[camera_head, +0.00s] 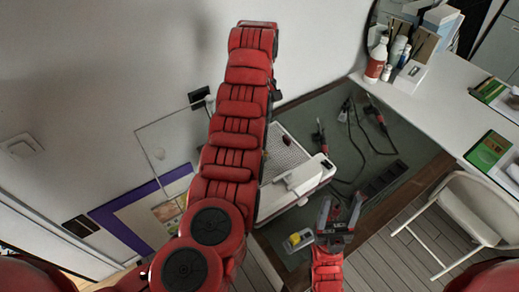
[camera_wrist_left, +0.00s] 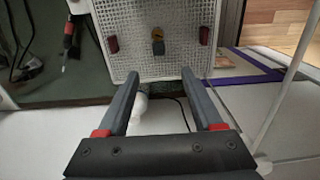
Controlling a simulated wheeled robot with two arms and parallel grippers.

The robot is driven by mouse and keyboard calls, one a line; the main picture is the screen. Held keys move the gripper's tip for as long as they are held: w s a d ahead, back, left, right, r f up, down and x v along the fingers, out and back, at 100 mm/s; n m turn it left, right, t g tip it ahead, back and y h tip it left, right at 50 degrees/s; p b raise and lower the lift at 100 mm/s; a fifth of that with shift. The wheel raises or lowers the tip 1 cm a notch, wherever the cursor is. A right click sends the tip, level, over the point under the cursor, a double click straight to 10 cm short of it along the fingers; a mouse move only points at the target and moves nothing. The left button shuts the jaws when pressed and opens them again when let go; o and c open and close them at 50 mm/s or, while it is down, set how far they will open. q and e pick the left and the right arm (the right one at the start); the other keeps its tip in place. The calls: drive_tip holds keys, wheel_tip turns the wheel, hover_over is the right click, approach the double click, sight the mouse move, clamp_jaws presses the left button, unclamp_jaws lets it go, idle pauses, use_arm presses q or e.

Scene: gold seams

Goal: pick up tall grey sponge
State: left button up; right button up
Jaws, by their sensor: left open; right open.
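I cannot make out a tall grey sponge for certain. In the left wrist view a small grey and yellow piece (camera_wrist_left: 158,41) stands on a white perforated surface (camera_wrist_left: 185,62), between two dark red pieces (camera_wrist_left: 112,44) (camera_wrist_left: 204,35). My left gripper (camera_wrist_left: 160,76) is open and empty, its fingers pointing toward that surface. In the head view my left arm hides part of the perforated surface (camera_head: 283,160), and the left gripper is not clearly seen. My right gripper (camera_head: 341,208) is open and empty above the dark green table, right of a yellow and white object (camera_head: 298,240).
A white device (camera_head: 300,187) adjoins the perforated surface. Red-handled tools (camera_head: 321,136) with black cables lie on the green top (camera_head: 350,110). A white counter (camera_head: 440,105) with bottles (camera_head: 376,62) stands at right, with a white chair (camera_head: 475,210) in front. A wall rises at left.

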use_arm(q)
wheel_tip(320, 180, down, 8)
drive_tip(key=shift+w+a+f, duration=0.1)
drive_tip(key=shift+w, duration=0.05)
drive_tip(key=shift+f, duration=0.3)
drive_tip(key=f+p, duration=0.1)
drive_tip(key=f, duration=0.1)
drive_tip(key=f+p, duration=0.1)
drive_tip(key=shift+w+f+p, duration=0.2)
drive_tip(key=shift+f+p, duration=0.1)
drive_tip(key=shift+f, duration=0.55)
clamp_jaws()
